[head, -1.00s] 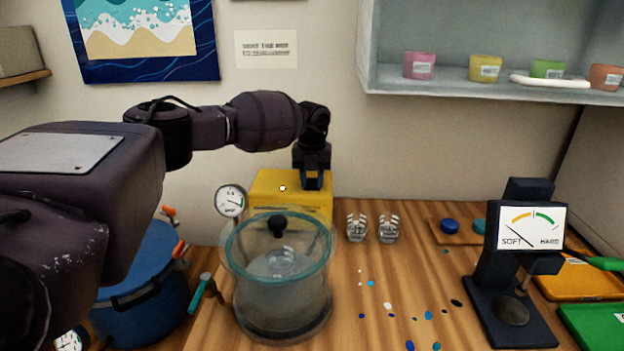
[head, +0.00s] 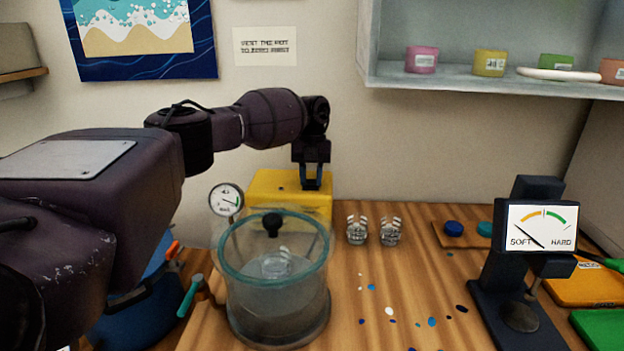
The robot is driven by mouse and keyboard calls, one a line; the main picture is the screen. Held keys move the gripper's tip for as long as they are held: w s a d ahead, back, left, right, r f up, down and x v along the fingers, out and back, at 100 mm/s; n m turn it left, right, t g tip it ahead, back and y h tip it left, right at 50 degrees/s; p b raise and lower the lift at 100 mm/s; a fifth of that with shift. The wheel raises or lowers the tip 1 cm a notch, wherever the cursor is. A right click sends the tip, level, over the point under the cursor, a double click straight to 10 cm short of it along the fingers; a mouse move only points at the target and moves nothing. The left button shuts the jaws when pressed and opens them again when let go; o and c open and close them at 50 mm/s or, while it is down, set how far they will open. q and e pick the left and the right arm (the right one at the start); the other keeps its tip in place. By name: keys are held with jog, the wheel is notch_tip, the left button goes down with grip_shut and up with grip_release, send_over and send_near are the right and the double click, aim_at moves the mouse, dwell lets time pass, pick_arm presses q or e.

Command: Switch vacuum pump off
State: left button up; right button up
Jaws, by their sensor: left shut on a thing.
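The yellow vacuum pump (head: 262,190) stands at the back of the bench against the wall. The small round spot on its top is dark. My left gripper (head: 311,184) points down at the right part of the pump's top, its fingers shut on the pump's switch, which they mostly hide. A clear vacuum chamber (head: 272,310) with a black-knobbed lid stands in front of the pump, with a clear cup (head: 276,265) inside. A round gauge (head: 226,200) stands at the chamber's back left. My right gripper is out of view.
Two clear cups with metallic tops (head: 357,231) stand right of the pump. A soft-hard tester (head: 530,245) stands at the right, near orange and green trays. A blue pot (head: 140,305) and teal-handled valve (head: 190,295) are left. Coloured drops dot the bench's middle.

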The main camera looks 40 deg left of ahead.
aim_at(311, 183)
pick_arm(q)
jog(key=o, duration=0.8)
jog(key=shift+o, duration=0.6)
notch_tip(311, 183, up, 20)
jog(key=shift+p, duration=0.3)
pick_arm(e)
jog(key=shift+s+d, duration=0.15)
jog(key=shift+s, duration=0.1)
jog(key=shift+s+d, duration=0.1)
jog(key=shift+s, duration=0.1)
